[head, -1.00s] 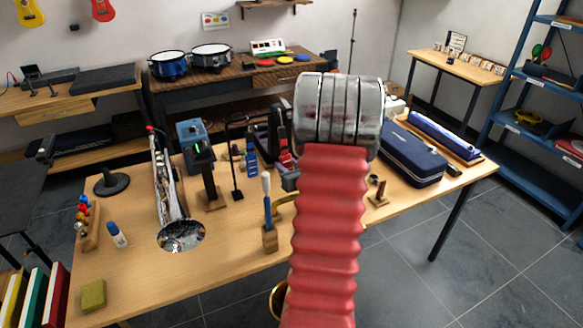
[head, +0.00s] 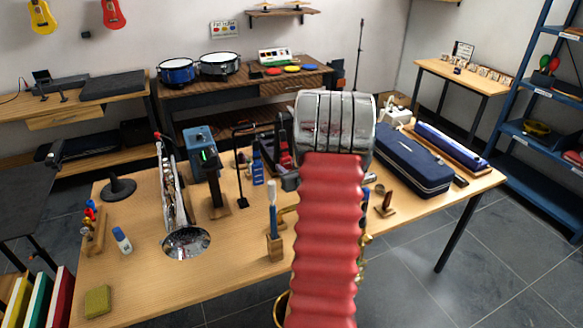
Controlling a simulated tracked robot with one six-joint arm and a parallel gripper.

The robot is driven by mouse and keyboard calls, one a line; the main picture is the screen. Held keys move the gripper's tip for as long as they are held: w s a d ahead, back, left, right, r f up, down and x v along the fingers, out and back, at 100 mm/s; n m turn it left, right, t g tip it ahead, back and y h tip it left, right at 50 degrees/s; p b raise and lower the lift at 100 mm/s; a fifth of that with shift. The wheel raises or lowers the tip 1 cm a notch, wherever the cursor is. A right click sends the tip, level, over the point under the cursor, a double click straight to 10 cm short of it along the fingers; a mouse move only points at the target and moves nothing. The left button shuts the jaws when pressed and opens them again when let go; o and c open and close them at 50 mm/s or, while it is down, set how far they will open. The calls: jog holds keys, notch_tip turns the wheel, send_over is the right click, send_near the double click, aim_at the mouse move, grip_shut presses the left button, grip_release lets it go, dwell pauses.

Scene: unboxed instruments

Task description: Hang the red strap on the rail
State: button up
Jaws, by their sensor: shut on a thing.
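My own red ribbed arm and its metal joint fill the middle of the head view and hide what is behind them. My gripper does not show, so I cannot see what it holds. A thin black stand (head: 240,168) with a short bar at its top stands on the wooden table (head: 225,275); I cannot tell if it is the rail. A dark object with red parts (head: 283,157) stands just left of the metal joint, partly hidden. I cannot make out the red strap for certain.
A silver horn (head: 186,241), a blue device (head: 201,152), a wooden holder (head: 275,246) and a glue bottle (head: 122,240) stand on the table. A navy case (head: 414,160) lies at the right. Brass parts (head: 364,240) show beside my arm.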

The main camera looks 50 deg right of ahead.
jog(key=shift+f, duration=0.8)
jog(key=o, duration=1.1)
jog(key=v, duration=0.7)
jog(key=shift+s+a, duration=0.1)
jog(key=shift+s, duration=0.15)
jog(key=shift+r, duration=0.1)
